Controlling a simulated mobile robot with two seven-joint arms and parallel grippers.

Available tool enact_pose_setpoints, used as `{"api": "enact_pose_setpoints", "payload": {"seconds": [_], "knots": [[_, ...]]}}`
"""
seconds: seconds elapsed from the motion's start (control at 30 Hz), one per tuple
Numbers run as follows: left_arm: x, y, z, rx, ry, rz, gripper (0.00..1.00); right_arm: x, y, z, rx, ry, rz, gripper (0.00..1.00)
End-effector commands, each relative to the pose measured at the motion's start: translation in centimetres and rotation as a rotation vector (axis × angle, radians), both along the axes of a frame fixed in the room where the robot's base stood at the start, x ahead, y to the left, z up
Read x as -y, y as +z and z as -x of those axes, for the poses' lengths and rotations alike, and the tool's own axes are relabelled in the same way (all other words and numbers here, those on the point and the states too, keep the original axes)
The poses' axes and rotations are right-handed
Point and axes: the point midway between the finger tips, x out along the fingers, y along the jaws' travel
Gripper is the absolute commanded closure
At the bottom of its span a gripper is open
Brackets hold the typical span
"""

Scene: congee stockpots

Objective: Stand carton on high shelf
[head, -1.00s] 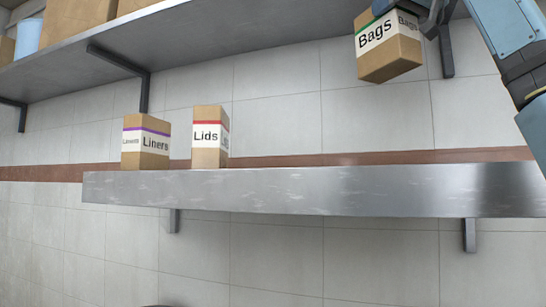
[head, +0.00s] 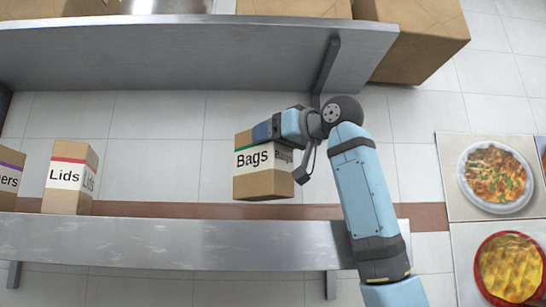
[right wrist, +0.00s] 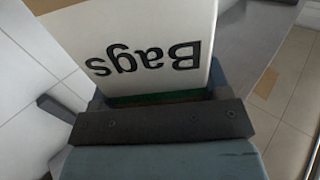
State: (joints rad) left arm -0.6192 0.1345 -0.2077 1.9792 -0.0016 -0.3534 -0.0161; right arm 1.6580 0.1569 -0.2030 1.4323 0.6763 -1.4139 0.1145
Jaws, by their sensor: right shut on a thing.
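The brown carton labelled Bags (head: 263,185), with a white label and green stripe, is held upright in the head view, in front of the tiled wall. It is above the lower metal shelf (head: 180,240) and below the upper shelf (head: 190,55). My right gripper (head: 272,135) is shut on its upper part. In the right wrist view the carton (right wrist: 155,50) fills the jaws, its lettering upside down. The carton's underside appears clear of the lower shelf. My left gripper is not in view.
A Lids carton (head: 69,195) and a partly cut-off Liners carton (head: 8,185) stand on the lower shelf at left. Brown boxes (head: 418,35) stand on the upper shelf, whose bracket (head: 327,65) hangs near my arm. Food pictures (head: 495,180) are on the right wall.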

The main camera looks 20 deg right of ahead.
Motion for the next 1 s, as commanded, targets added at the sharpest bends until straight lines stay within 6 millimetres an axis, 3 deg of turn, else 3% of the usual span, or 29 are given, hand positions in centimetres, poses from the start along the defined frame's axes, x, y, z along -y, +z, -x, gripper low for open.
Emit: {"api": "enact_pose_setpoints", "payload": {"seconds": [0.37, 0.77, 0.8, 0.9, 1.0], "knots": [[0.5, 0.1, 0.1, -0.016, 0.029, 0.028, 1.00, 0.0, -4.1, 0.0, 0.000, -0.001, -0.001, 0.78], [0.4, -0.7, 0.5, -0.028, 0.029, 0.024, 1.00, 0.0, -4.8, 0.0, 0.002, 0.000, -0.001, 0.78], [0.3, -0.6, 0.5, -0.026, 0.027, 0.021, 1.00, 0.0, -4.9, 0.0, 0.000, 0.000, 0.000, 0.28], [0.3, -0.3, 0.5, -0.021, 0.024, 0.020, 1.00, 0.0, -4.8, 0.0, 0.000, 0.000, 0.000, 0.05], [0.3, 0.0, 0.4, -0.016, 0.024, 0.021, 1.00, 0.0, -4.8, 0.0, 0.000, 0.000, 0.000, 0.05]]}}
